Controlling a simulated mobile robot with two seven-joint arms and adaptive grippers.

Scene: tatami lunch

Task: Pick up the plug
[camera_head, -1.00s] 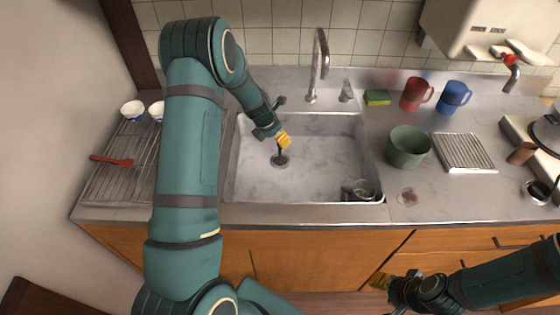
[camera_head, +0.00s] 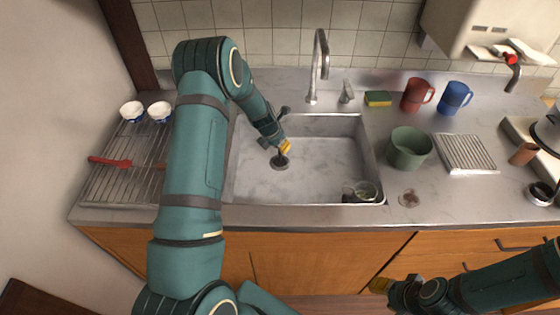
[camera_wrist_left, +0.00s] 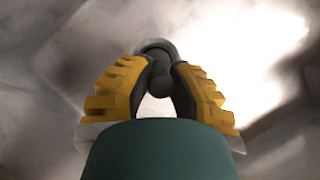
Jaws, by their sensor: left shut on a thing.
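The dark round plug (camera_head: 280,163) is at the sink drain. An upright knob rises from it toward my left gripper (camera_head: 284,147). In the left wrist view the yellow fingers of my left gripper (camera_wrist_left: 160,85) are closed around the grey knob of the plug (camera_wrist_left: 157,47). Whether the plug sits in the drain or is slightly raised, I cannot tell. My right gripper (camera_head: 380,285) is low at the front of the cabinet, away from the sink. Its finger opening is too small to make out.
The sink (camera_head: 325,165) walls surround my left gripper. A glass (camera_head: 362,190) stands in the sink's front right corner. The faucet (camera_head: 318,65) rises behind. A green pot (camera_head: 408,148) is right of the sink. A wire rack (camera_head: 115,180) lies left.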

